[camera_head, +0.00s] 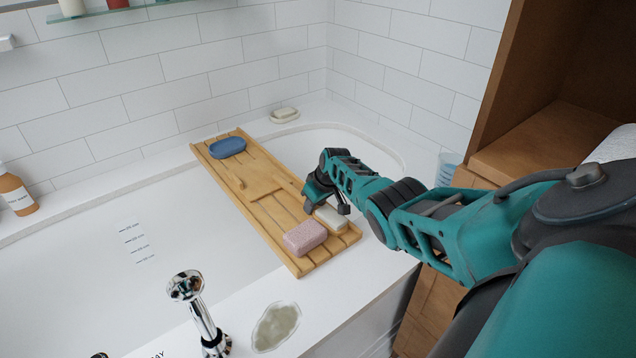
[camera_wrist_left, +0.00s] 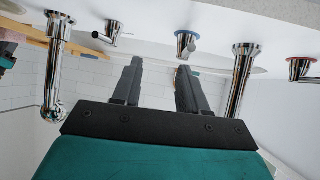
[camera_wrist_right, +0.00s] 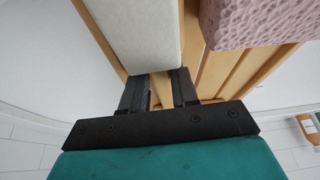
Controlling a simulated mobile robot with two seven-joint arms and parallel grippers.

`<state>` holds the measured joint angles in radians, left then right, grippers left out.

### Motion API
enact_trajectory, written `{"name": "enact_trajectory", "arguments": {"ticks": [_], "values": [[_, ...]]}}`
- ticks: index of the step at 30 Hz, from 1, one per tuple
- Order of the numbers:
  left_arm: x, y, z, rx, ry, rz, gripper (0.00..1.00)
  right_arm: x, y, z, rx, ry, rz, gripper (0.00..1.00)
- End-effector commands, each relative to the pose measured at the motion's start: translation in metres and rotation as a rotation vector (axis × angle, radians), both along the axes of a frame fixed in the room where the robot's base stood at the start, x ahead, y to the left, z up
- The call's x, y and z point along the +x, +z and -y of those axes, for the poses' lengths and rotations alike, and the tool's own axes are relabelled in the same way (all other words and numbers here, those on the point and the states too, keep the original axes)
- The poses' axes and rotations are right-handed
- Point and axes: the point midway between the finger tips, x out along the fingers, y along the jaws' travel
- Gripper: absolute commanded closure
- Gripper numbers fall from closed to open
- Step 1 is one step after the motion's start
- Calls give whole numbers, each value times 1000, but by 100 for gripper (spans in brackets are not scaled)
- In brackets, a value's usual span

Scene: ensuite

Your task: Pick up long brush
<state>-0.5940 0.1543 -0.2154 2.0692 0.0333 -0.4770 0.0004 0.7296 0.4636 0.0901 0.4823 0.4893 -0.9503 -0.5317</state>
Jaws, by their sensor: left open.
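A white block (camera_head: 332,218), which looks like the brush's pale head, lies on the wooden bath rack (camera_head: 222,176) beside a pink block. I cannot clearly make out a long handle. My right gripper (camera_head: 325,198) is low over the rack, right at the near end of the white block. In the right wrist view the white block (camera_wrist_right: 138,32) is just beyond the fingers (camera_wrist_right: 161,82). A tan wooden strip shows in the narrow gap between them; I cannot tell if it is a handle or a slat. My left gripper (camera_wrist_left: 160,66) is open and empty near the taps.
The pink block (camera_head: 305,238) is close beside the white one. A blue oval item (camera_head: 227,147) is at the rack's far end. The rack spans the white bathtub (camera_head: 130,240). A chrome tap (camera_head: 197,310) rises in front. A wooden cabinet (camera_head: 545,140) stands at the right.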

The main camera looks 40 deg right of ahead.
Motion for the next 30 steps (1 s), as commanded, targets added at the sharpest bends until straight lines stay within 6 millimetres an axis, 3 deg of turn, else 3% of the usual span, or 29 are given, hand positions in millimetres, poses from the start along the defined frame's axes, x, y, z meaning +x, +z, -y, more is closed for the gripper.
{"name": "enact_trajectory", "arguments": {"ticks": [9, 22, 30], "values": [[0, 0, 1, -4, 4, -1, 57, 0, 0, 0, 0, 0, 0, 100], [0, 4, 1, -6, 5, -2, 57, 0, 6, 1, -1, 0, 2, 100], [0, 27, 1, -5, 5, -1, 57, 0, 40, 1, -2, 0, 3, 100]]}}
